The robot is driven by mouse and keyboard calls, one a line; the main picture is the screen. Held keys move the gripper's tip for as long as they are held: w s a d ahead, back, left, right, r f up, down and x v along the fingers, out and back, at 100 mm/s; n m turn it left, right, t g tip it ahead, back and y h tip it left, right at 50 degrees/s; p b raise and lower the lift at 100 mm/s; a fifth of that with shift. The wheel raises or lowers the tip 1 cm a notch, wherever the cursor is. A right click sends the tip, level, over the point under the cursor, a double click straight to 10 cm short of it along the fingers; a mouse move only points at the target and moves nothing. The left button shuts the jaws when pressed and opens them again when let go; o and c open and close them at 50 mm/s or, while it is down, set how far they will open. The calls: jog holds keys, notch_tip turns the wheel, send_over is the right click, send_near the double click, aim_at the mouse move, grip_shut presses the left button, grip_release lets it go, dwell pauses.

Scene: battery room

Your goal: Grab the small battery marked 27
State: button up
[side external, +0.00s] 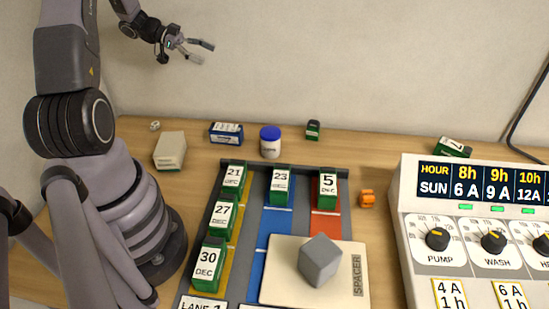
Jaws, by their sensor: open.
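The small green battery marked 27 (222,218) has a white label reading 27 DEC. It stands in the left, yellow lane of the dark tray (343,173), between the battery marked 21 (234,179) behind it and the battery marked 30 (207,266) in front. My gripper (207,52) is open and empty. It is high up at the upper left, in front of the wall, well above and apart from the batteries.
Batteries marked 23 (280,184) and 5 (327,190) stand in the blue and red lanes. A grey cube (320,260) sits on the spacer plate (284,268). A control panel (408,207) fills the right. Behind the tray are a blue-lidded jar (270,142) and a blue-white box (226,133).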

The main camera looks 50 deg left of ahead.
send_near(241, 128)
jog(key=shift+x, duration=0.95)
jog(key=x, duration=0.7)
jog(key=shift+d+f, duration=0.1)
jog(key=shift+d, duration=0.15)
jog(key=c, duration=1.3)
